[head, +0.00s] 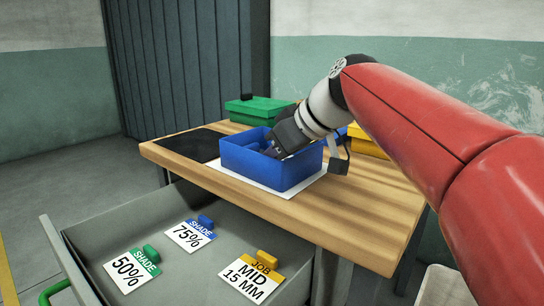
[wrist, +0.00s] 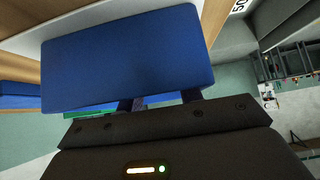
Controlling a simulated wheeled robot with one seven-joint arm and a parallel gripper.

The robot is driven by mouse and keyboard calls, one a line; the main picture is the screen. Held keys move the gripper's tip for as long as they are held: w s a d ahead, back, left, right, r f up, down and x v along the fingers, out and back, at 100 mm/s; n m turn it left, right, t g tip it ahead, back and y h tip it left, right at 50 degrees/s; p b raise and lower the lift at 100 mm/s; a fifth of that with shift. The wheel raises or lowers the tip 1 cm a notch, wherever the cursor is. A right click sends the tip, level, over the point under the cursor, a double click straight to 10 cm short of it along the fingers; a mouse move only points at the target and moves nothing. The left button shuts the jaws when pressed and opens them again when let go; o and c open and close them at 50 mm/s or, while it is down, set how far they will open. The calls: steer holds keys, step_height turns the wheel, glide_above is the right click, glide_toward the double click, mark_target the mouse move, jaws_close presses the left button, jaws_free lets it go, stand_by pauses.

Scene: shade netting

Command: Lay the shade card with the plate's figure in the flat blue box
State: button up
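A blue open-topped box (head: 270,175) stands on a white sheet on the wooden table. My gripper (head: 268,150) points down into it; its fingertips are hidden by the wall. In the wrist view the outside of a blue wall (wrist: 125,60) hides the fingertips, and only two dark finger bases show, apart. Whether they hold anything is unclear. In the open drawer lie a SHADE 75% card (head: 190,236) with a blue tab, and a SHADE 50% card (head: 131,271) with a green tab. No plate figure is readable.
A yellow-tabbed JOB card (head: 250,280), reading MID 15 MM, lies in the drawer (head: 130,220). A green box (head: 262,107) stands behind the blue one, and a yellow box (head: 366,146) is partly hidden by my arm. A dark flat panel (head: 190,144) lies on the table (head: 350,215) at left.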

steer(key=p+v, duration=0.1)
steer(key=v, duration=1)
steer(key=shift+s+r, duration=0.1)
steer(key=shift+r, duration=0.05)
